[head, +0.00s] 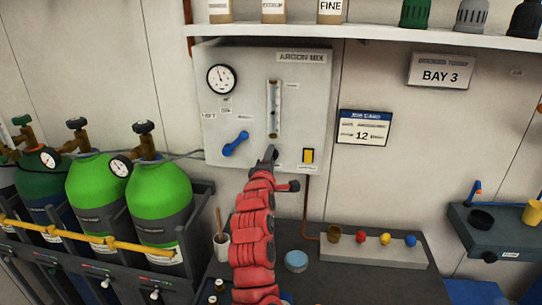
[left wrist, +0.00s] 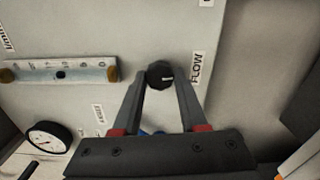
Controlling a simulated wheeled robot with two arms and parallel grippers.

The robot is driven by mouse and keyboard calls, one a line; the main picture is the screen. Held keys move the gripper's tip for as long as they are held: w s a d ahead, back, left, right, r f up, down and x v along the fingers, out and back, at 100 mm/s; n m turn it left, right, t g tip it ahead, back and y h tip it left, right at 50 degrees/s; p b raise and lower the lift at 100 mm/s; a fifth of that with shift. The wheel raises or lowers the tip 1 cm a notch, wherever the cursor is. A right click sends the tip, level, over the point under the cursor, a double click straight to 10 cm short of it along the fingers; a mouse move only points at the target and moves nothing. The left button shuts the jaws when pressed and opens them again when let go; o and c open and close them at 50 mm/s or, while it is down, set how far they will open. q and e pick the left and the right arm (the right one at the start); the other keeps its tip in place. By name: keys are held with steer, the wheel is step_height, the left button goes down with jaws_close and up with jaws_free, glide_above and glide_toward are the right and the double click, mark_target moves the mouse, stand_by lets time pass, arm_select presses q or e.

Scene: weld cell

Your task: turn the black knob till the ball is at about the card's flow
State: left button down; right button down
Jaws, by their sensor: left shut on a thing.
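The black knob (left wrist: 160,75) sits beside the FLOW label on the grey argon panel (head: 232,65). My left gripper (left wrist: 161,82) is shut around it, one finger on each side. In the head view my left gripper (head: 270,153) reaches the panel below the flow tube and mostly hides the knob. The clear flow tube (head: 274,108) stands upright on the panel. In the left wrist view it lies sideways, with the small dark ball (left wrist: 60,74) about midway along it; its scale figures are too small to read surely. The job card (head: 364,127) shows 12. My right gripper is not in view.
The panel also carries a round gauge (head: 221,79), a blue lever (head: 235,143) and a yellow switch (head: 308,156). Green gas cylinders (head: 158,200) stand at the left. A shelf (head: 370,35) runs above. A bench with a strip of coloured caps (head: 375,250) lies below.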

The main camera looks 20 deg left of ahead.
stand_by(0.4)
arm_select(q)
steer(key=shift+c, duration=2.4)
jaws_free()
steer(key=shift+s, duration=0.1)
steer(key=s+d+p, duration=0.3)
steer(key=s+p, duration=0.5)
steer(key=s, duration=0.9)
